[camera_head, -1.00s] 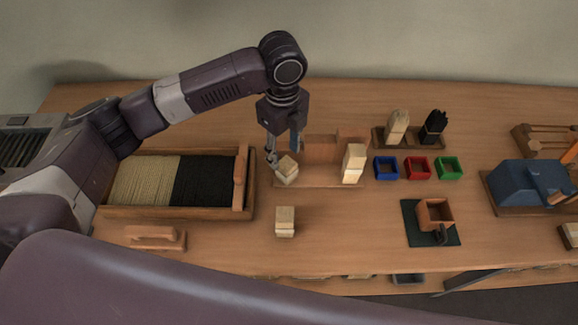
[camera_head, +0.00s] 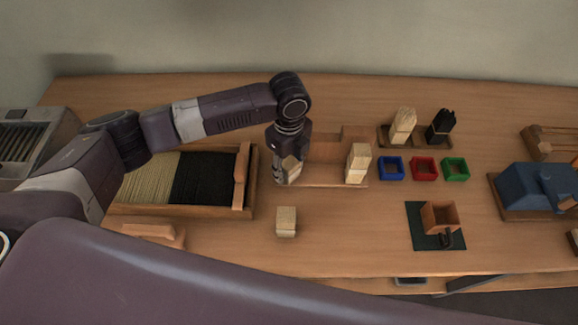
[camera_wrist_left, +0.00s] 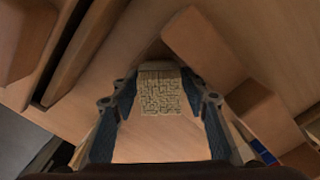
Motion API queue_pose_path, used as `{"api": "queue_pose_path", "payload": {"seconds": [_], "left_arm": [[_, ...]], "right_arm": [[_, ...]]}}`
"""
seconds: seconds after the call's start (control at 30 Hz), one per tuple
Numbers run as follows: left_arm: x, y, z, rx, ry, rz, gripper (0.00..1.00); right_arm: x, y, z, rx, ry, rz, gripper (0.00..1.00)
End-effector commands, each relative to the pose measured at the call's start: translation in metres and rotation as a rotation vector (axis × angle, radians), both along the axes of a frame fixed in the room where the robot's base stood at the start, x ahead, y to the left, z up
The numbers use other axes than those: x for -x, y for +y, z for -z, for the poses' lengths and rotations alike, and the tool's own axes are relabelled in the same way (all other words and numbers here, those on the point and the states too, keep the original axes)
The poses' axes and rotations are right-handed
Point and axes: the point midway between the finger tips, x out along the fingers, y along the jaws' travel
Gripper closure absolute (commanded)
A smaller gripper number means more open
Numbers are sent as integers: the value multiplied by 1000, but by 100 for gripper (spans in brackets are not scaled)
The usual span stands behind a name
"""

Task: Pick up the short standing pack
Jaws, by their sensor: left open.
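A short pale wooden pack (camera_head: 291,167) sits at the left end of the low wooden stand (camera_head: 325,182). It looks tilted in the head view, partly hidden by my left gripper (camera_head: 281,170). In the left wrist view the pack (camera_wrist_left: 158,92) shows a maze-like pattern on its face and lies between the tips of my left gripper (camera_wrist_left: 160,84). The fingers are open, one on each side of it; contact is not clear. A taller pale pack (camera_head: 357,163) stands at the stand's right end. Another small pack (camera_head: 286,222) stands in front on the table. My right gripper is out of view.
A wooden tray (camera_head: 247,195) of pale and black bristles lies left of the stand. Blue (camera_head: 391,168), red (camera_head: 424,168) and green (camera_head: 456,169) bins are to the right. An orange-brown box (camera_head: 438,216) sits on a dark mat. The table front centre is fairly clear.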

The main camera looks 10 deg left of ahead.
Motion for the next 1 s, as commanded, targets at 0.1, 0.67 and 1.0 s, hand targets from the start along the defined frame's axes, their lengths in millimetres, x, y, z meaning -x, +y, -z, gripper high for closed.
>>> {"api": "queue_pose_path", "payload": {"seconds": [0.1,0.67,1.0], "left_arm": [[0,0,0,0,0,0,59],[0,0,-1,0,0,-1,96],[-1,0,-28,1,-4,0,96]], "right_arm": [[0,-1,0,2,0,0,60],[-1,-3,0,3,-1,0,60],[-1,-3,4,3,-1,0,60]]}}
